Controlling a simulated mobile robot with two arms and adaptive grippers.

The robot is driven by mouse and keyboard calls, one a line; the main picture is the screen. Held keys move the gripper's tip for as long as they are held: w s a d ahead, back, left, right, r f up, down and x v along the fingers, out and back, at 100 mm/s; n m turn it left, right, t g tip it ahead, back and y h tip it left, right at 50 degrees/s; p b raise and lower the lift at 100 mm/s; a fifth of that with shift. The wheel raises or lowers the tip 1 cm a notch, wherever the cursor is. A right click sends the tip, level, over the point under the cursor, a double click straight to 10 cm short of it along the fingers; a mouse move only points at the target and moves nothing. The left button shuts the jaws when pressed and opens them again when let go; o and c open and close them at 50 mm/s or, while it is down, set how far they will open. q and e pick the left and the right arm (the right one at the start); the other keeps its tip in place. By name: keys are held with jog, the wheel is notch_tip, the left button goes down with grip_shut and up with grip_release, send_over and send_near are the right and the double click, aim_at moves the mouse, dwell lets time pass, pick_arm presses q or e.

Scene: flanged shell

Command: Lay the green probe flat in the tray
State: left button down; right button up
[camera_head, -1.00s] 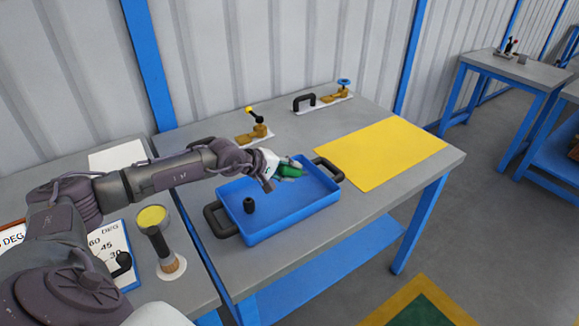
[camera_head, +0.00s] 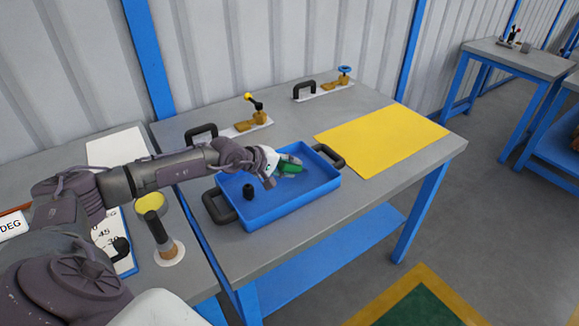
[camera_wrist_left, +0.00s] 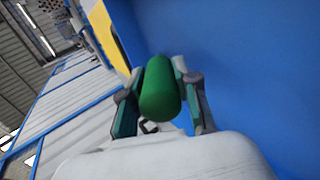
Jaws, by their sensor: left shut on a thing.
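The green probe (camera_head: 290,164) is held by my left gripper (camera_head: 282,166) over the blue tray (camera_head: 295,207). In the left wrist view the probe (camera_wrist_left: 160,88) sits between the two fingers (camera_wrist_left: 160,100), its rounded end toward the camera. The gripper is low at the tray's back half; I cannot tell whether the probe touches the tray floor. A small black knob-like piece (camera_head: 249,190) stands in the tray's left part. The tray has black handles at its left and right ends. My right gripper is not in view.
A yellow mat (camera_head: 382,139) lies right of the tray. Fixtures with a yellow-knobbed lever (camera_head: 255,110) and a blue handwheel (camera_head: 344,72) stand behind. A dark post with a yellow disc (camera_head: 158,232) stands on the left table.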

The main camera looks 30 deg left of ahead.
pick_arm(q)
jog(key=c, duration=0.8)
grip_release()
jog(key=shift+o, duration=0.2)
jog(key=shift+s+a+r, duration=0.25)
jog(key=shift+s, duration=0.1)
jog(key=v, duration=1.1)
jog(key=shift+s+d, duration=0.1)
jog(key=shift+d, duration=0.05)
